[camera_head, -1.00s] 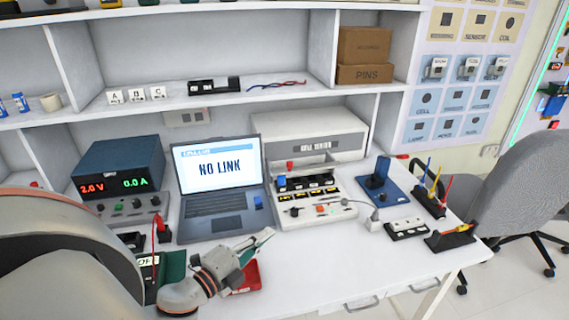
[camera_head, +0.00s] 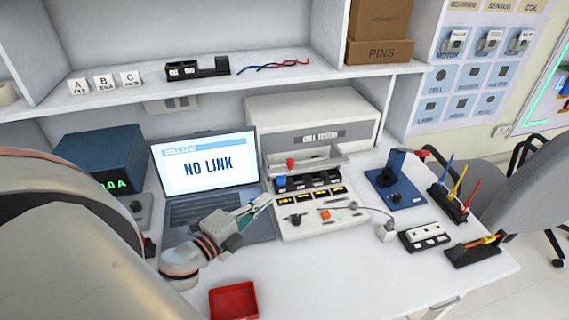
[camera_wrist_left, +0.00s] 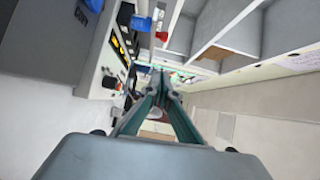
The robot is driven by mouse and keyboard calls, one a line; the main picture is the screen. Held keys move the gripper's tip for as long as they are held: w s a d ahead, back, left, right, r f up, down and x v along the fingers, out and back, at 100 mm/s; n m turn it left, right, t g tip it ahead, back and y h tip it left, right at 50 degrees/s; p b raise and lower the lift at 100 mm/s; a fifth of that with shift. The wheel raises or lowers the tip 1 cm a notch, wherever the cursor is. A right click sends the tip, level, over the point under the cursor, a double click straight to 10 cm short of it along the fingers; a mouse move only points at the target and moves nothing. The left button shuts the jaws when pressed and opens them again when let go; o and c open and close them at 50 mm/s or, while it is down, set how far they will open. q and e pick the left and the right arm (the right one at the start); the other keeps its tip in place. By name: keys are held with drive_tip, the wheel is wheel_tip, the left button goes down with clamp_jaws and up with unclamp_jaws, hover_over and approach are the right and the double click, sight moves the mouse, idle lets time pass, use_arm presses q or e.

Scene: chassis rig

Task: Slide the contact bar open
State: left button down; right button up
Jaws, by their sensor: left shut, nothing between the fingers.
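The chassis rig (camera_head: 315,215) is a white console with a row of black blocks, yellow-lit labels, an orange button and black knobs. At its back is a pale grey bar (camera_head: 318,160) with a red knob (camera_head: 290,163); I cannot tell for sure that this is the contact bar. A blue knob (camera_head: 281,182) sits at the left end of the black blocks. My left gripper (camera_head: 262,201) is shut and empty, in front of the laptop and just left of the rig. In the left wrist view its fingers (camera_wrist_left: 160,76) meet, with the rig (camera_wrist_left: 108,55) to their left.
The laptop (camera_head: 206,163) reads NO LINK. A red tray (camera_head: 234,301) lies at the front. A blue stand (camera_head: 395,190), a white socket strip (camera_head: 424,236) and tool holders (camera_head: 448,204) are to the right. The front middle of the table is clear.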

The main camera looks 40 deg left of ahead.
use_arm(q)
drive_tip(key=shift+w+a, duration=0.15)
drive_tip(key=shift+w, duration=0.1)
drive_tip(key=w+a+p, duration=0.1)
drive_tip(key=w+p, duration=0.1)
drive_tip(key=w, duration=1.1)
drive_tip(key=shift+a+f, duration=0.2)
drive_tip(key=shift+a, duration=0.2)
